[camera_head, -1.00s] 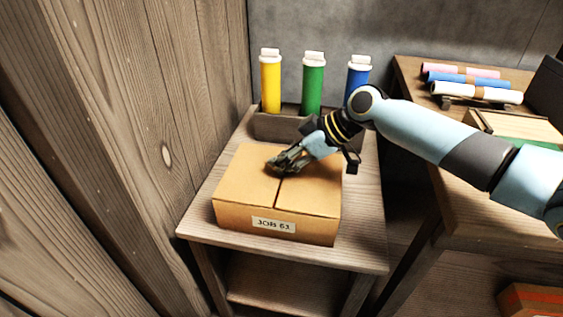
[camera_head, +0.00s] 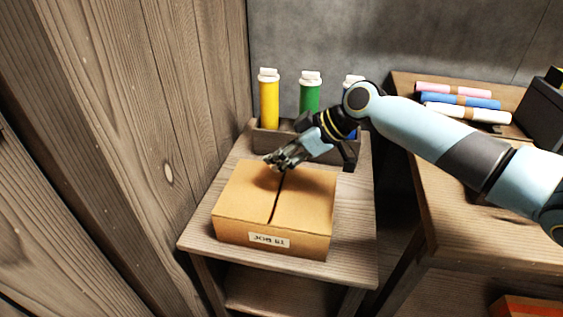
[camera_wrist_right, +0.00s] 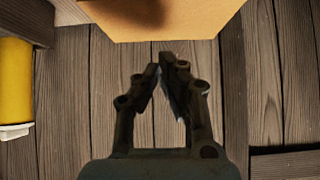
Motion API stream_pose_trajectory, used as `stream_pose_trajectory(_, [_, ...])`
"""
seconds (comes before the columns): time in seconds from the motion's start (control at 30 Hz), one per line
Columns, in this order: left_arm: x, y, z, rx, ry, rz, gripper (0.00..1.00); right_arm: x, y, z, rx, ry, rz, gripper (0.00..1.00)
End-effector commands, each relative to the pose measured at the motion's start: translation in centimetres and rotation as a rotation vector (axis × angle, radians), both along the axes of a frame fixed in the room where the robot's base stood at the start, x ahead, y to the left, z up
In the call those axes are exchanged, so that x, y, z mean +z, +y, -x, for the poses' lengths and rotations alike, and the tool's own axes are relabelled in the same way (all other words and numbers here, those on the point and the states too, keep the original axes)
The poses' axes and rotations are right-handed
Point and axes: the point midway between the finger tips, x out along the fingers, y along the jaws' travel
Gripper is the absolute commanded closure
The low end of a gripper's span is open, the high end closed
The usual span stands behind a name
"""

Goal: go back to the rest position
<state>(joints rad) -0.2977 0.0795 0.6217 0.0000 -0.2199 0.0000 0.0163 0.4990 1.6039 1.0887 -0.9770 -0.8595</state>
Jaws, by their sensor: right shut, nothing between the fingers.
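My right gripper (camera_head: 277,162) is shut and empty. In the head view it overlaps the far edge of a closed cardboard box marked with a job label (camera_head: 275,210). In the right wrist view my right gripper (camera_wrist_right: 163,65) has its fingertips together, just short of the edge of the box (camera_wrist_right: 160,18), with plank surface below them. I cannot tell from the head view how high the gripper is above the box. My left gripper is not in view.
The box stands on a small wooden table (camera_head: 350,225). Behind it, a holder (camera_head: 270,140) carries yellow (camera_head: 269,103), green (camera_head: 310,92) and blue tubes, the blue mostly hidden by my arm. Coloured rolls (camera_head: 460,101) lie on the right table (camera_head: 440,200). A plank wall (camera_head: 190,100) closes the left.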

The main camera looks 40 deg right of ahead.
Motion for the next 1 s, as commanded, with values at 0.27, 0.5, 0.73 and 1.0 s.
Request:
stream_pose_trajectory(0.27, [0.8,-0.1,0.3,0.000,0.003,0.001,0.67,4.6,-3.5,4.0,0.005,0.003,0.013,1.00])
stream_pose_trajectory(0.5, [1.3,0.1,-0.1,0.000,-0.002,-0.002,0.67,6.3,-4.5,5.2,0.002,0.002,0.007,1.00])
stream_pose_trajectory(0.73, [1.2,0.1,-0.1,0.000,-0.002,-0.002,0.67,6.4,-4.5,5.4,0.001,0.003,0.004,1.00])
stream_pose_trajectory(1.0, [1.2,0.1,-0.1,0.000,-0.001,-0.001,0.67,3.6,0.2,9.6,0.025,0.101,0.027,1.00])
